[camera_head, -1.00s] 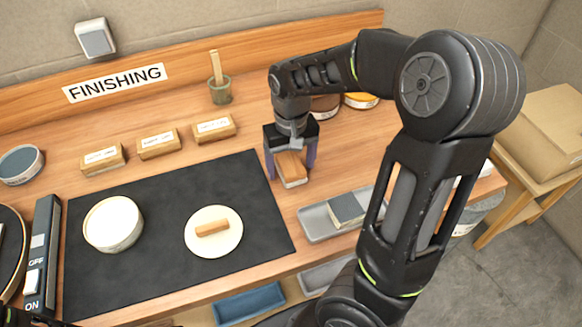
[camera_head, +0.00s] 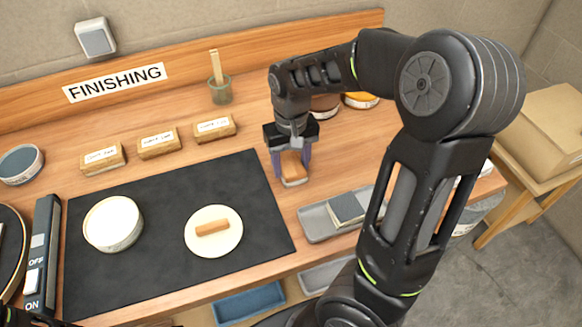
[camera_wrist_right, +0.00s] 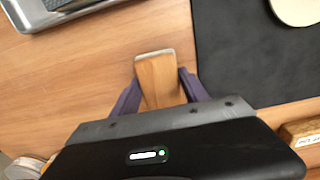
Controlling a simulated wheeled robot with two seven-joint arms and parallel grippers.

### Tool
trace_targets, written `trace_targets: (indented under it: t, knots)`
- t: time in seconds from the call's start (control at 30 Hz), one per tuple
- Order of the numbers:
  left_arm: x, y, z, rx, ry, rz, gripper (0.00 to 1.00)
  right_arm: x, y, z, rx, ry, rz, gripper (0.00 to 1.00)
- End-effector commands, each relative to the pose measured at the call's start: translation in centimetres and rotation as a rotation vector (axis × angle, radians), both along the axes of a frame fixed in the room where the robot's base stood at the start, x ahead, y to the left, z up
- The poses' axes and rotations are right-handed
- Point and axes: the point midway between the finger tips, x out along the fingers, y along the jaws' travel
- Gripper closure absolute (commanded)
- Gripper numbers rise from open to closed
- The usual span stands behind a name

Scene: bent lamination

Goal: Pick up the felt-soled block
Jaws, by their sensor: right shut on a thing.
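The felt-soled block (camera_head: 293,170) is a small wooden block with a pale layer along its lower edge. It is on or just above the bench, right of the black mat; I cannot tell whether it touches the wood. My right gripper (camera_head: 291,171) is over it from above, with its purple fingers shut on its two sides. In the right wrist view the block (camera_wrist_right: 159,80) sits between the fingers (camera_wrist_right: 160,88), its far end sticking out past them. Only a dark bit of my left arm shows at the lower left of the head view; its gripper is not seen.
The black mat (camera_head: 160,262) holds a round white tub (camera_head: 112,224) and a pale disc (camera_head: 213,243) with a small wooden bar. Labelled wooden blocks (camera_head: 158,144) stand behind it. A grey tray (camera_head: 318,223) lies at the right. A jar (camera_head: 220,92) stands behind.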

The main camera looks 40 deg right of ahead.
Motion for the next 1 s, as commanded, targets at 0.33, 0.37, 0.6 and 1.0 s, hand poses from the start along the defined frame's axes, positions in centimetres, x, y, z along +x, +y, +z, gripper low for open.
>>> trace_targets:
  t: [0.33,0.37,0.6,1.0]
  knots:
    - [0.0,0.0,0.0,0.0,0.0,0.0,0.57,0.0,0.0,0.0,0.0,0.0,0.0,0.89]
    - [0.0,0.0,0.0,0.0,0.0,0.0,0.57,0.0,0.0,0.0,0.0,0.0,0.0,0.89]
    - [0.0,0.0,-0.1,0.0,0.0,0.0,0.57,0.1,0.0,1.5,0.0,-0.003,0.001,0.89]
    - [0.1,0.0,-0.5,-0.002,-0.002,-0.001,0.57,0.1,0.0,8.7,0.0,-0.004,0.0,0.89]
